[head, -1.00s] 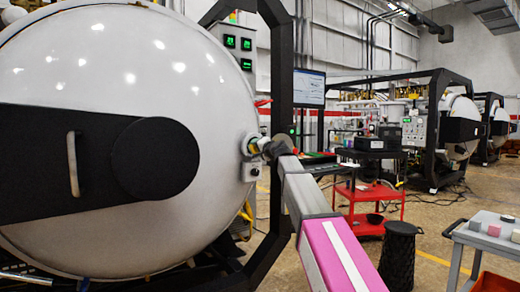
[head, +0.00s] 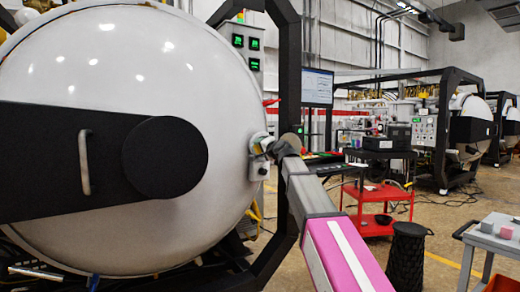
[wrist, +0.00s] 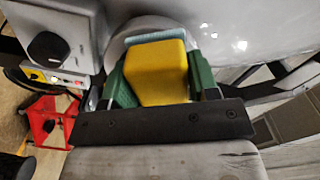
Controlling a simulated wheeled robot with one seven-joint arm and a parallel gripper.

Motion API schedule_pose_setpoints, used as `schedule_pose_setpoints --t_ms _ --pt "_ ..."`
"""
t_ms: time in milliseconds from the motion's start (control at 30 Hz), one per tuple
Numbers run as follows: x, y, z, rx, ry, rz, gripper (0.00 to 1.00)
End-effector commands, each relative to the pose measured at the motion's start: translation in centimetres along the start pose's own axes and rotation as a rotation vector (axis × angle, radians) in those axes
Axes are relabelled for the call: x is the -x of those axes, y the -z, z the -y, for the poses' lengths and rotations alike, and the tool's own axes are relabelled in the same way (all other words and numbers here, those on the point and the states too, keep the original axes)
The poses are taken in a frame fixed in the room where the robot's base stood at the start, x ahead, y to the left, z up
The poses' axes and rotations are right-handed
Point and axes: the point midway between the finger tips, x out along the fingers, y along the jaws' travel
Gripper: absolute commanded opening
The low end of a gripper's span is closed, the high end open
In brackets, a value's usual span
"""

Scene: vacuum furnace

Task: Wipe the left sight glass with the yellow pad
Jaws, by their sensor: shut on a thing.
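The yellow pad (wrist: 157,75) is held between the green fingertips of my gripper (wrist: 160,88) in the wrist view. A pale blue layer lines its far end. That end is up against, or very close to, a round pale fitting (wrist: 128,38) on the furnace; contact cannot be told for sure. The pad covers most of the fitting, so any glass is hidden. In the head view my gripper (head: 264,146) is small and at the right edge of the big white furnace door (head: 210,85). The pad is hard to make out there, and I cannot tell which sight glass this is.
A grey box with a black knob (wrist: 48,48) sits left of the fitting in the wrist view. A black frame post (head: 290,70) stands close behind my arm. A red cart (head: 375,205), a black stool (head: 406,258) and a grey cart (head: 495,240) stand right.

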Motion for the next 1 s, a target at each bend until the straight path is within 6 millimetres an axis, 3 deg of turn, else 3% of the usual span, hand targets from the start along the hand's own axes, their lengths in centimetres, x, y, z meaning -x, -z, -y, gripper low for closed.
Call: schedule_pose_setpoints --t_ms 500,1000 --pt "4.5 -0.1 0.0 0.000 0.001 -0.001 0.36" --pt "5.3 0.0 0.0 0.000 0.000 0.000 0.36"
